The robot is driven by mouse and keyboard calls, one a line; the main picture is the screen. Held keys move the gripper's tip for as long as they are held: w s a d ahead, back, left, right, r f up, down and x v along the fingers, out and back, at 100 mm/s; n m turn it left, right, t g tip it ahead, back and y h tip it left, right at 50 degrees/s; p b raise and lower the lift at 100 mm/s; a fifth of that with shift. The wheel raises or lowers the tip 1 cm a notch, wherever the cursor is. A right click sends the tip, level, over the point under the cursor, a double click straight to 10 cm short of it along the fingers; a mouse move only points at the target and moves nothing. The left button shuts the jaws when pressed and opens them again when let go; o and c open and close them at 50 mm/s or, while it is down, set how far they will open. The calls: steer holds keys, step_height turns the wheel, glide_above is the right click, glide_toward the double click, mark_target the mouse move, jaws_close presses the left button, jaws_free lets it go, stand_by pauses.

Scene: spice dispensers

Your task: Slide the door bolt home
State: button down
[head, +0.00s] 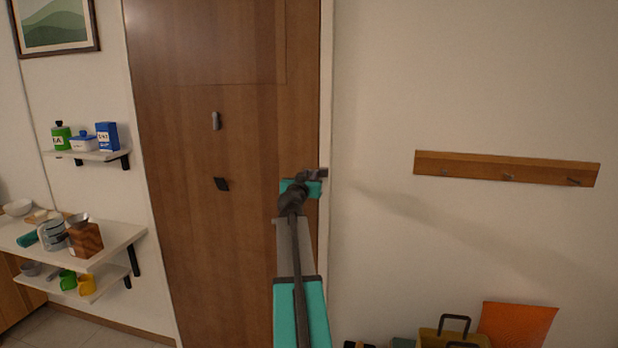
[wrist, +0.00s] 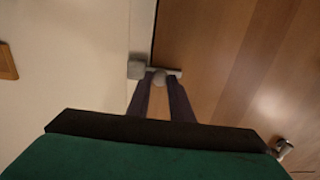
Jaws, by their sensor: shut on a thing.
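The door bolt (wrist: 175,72) is a thin grey bar with a round knob (wrist: 160,79), lying across the edge of the brown wooden door (head: 215,240). A grey block-shaped keeper (wrist: 137,68) sits on the pale frame beside the door edge. In the wrist view the bar's end reaches the keeper; I cannot tell how deep it goes in. The two dark fingers of my gripper (wrist: 161,88) are shut on the knob. In the head view my gripper (head: 312,177) is at the door's right edge, and the arm hides most of the bolt.
A wooden hook rail (head: 505,170) is on the right wall. Shelves with jars (head: 92,155) and kitchenware are at left. An orange cushion (head: 517,324) and bags are at lower right.

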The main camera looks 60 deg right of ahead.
steer(key=shift+s+d, duration=0.2)
steer(key=shift+s, duration=0.05)
steer(key=c, duration=1.6)
jaws_free()
steer(key=shift+w+a, duration=0.15)
steer(key=shift+w, duration=0.05)
steer(key=shift+b+v, duration=2.1)
steer(key=shift+v, duration=4.85)
steer(key=shift+s, duration=0.1)
